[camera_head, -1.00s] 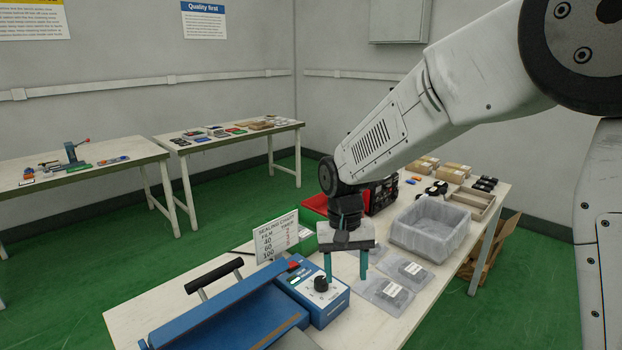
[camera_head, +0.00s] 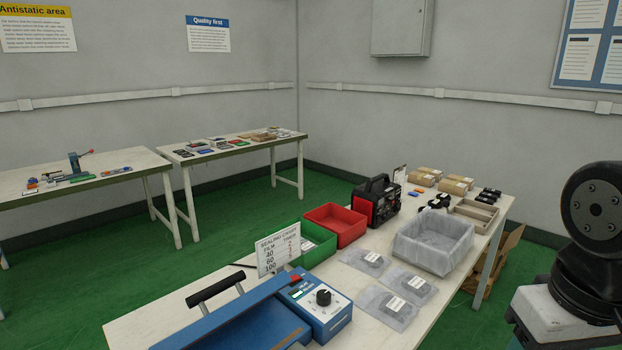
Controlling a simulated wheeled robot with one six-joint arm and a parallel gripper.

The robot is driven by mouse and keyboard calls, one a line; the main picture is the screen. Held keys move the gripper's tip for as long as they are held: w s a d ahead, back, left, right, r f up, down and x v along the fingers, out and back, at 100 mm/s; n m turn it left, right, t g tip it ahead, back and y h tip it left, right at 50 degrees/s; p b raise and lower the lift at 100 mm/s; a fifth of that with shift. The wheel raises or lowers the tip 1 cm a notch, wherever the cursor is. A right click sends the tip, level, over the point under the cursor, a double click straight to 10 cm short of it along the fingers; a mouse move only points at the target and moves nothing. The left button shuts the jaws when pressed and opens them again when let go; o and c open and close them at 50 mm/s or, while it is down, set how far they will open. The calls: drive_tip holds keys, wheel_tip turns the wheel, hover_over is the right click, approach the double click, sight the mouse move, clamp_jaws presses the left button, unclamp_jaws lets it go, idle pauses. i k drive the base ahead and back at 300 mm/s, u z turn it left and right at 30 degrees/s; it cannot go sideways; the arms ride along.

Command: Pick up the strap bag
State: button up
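Three flat grey translucent bags with white labels lie in a row on the near table: a far bag (camera_head: 366,261), a middle bag (camera_head: 411,285) and a near bag (camera_head: 388,308). The labels are too small to read, so I cannot tell which is the strap bag.
A blue sealer (camera_head: 318,306) and a sealing chart (camera_head: 277,252) stand left of the bags. Behind are a green bin (camera_head: 318,243), a red bin (camera_head: 336,224) and a black-red machine (camera_head: 377,201). A grey translucent tub (camera_head: 434,243) stands to the right.

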sight(391, 309)
drive_tip(key=k, duration=0.5)
drive_tip(key=z, duration=1.2)
drive_tip(key=i, duration=0.65)
drive_tip(key=u, duration=1.5)
